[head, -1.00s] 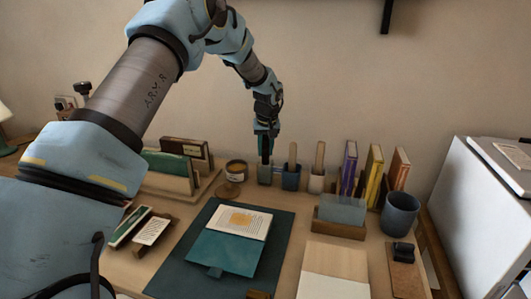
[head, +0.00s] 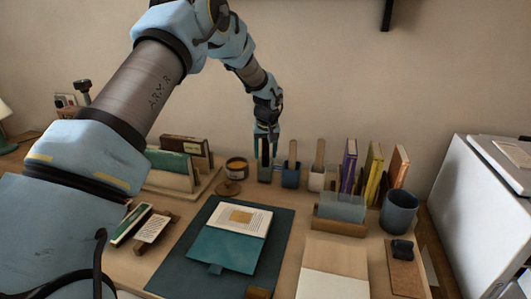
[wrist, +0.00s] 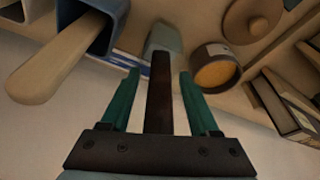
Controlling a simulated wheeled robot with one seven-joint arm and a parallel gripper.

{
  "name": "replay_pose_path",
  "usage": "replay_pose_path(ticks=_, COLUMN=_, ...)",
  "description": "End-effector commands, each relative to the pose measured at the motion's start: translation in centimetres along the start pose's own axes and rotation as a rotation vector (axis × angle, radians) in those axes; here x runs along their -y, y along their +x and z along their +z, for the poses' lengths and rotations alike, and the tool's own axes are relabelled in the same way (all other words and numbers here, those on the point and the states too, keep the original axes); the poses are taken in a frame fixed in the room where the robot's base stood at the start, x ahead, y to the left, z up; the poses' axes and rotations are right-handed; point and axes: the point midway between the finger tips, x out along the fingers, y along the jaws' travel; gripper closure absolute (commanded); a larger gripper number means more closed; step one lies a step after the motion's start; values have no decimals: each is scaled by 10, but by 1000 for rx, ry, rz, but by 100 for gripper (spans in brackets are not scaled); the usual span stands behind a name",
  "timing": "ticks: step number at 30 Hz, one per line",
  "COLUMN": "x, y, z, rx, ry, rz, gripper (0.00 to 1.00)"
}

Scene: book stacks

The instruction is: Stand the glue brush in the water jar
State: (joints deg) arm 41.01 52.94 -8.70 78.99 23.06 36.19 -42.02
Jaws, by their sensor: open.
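The glue brush, seen as a dark brown handle (wrist: 160,85), stands in a small grey-green jar (wrist: 164,39), which looks like the water jar. The jar also shows in the head view (head: 265,175), at the left of a row of small pots. The brush's lower end is hidden inside the jar. My gripper (wrist: 158,85) is open, with one green finger on each side of the handle and a gap on both sides. In the head view my gripper (head: 265,151) is just above the jar.
A blue pot (head: 291,178) and a pale pot (head: 317,182), each with a wooden handle, stand right of the jar. A round tin (head: 237,169) is close on its left. Upright books (head: 374,172) and a dark cup (head: 399,210) are farther right.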

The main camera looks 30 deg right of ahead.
Motion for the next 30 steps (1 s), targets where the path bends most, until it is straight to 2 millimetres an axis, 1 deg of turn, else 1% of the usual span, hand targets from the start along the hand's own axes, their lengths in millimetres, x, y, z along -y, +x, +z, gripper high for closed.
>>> replay_pose_path(ticks=5, x=0, y=-11, z=-1, rx=-2, ry=0, rz=0, gripper=38)
replay_pose_path(ticks=8, x=0, y=-28, z=-1, rx=-4, ry=1, rz=1, gripper=38)
replay_pose_path(ticks=15, x=-1, y=-79, z=-1, rx=-4, ry=1, rz=2, gripper=38)
replay_pose_path(ticks=18, x=0, y=-97, z=-1, rx=-3, ry=0, rz=1, gripper=38)
replay_pose_path(ticks=21, x=0, y=-110, z=-1, rx=-1, ry=-1, rz=1, gripper=38)
replay_pose_path(ticks=25, x=0, y=-120, z=-1, rx=-1, ry=0, rz=0, gripper=38)
replay_pose_path(ticks=30, x=0, y=-123, z=-1, rx=1, ry=0, rz=0, gripper=38)
